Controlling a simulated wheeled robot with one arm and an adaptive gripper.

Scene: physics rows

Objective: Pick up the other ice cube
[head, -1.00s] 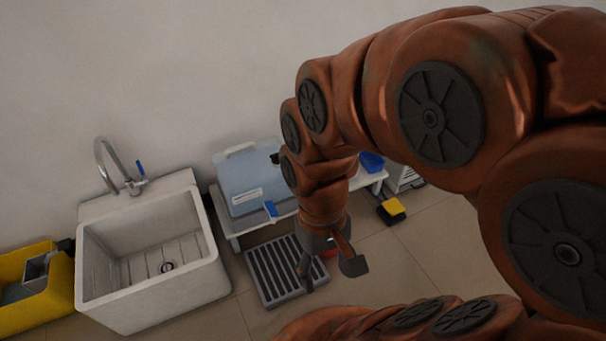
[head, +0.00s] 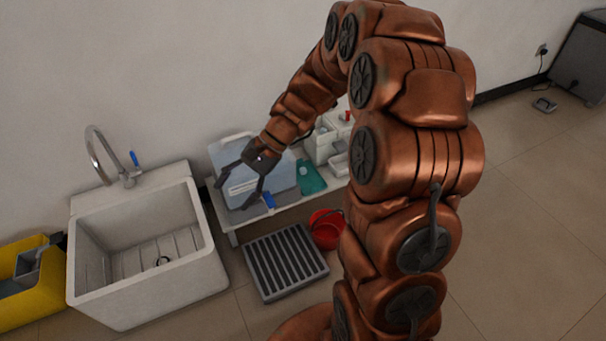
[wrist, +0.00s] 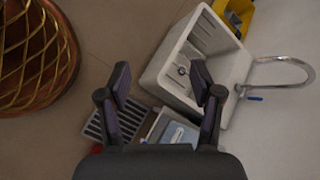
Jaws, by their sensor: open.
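No ice cube can be made out in either view. The box (wrist: 178,134) shows there beyond the fingers, partly cut off by my gripper. I cannot tell what the box holds.
A white sink (head: 80,246) with a curved tap stands left of the low white bench (head: 232,225). A slatted grey grate (head: 285,262) and a red bucket (head: 327,230) are on the floor in front. A teal item (head: 310,178) lies right of the box.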

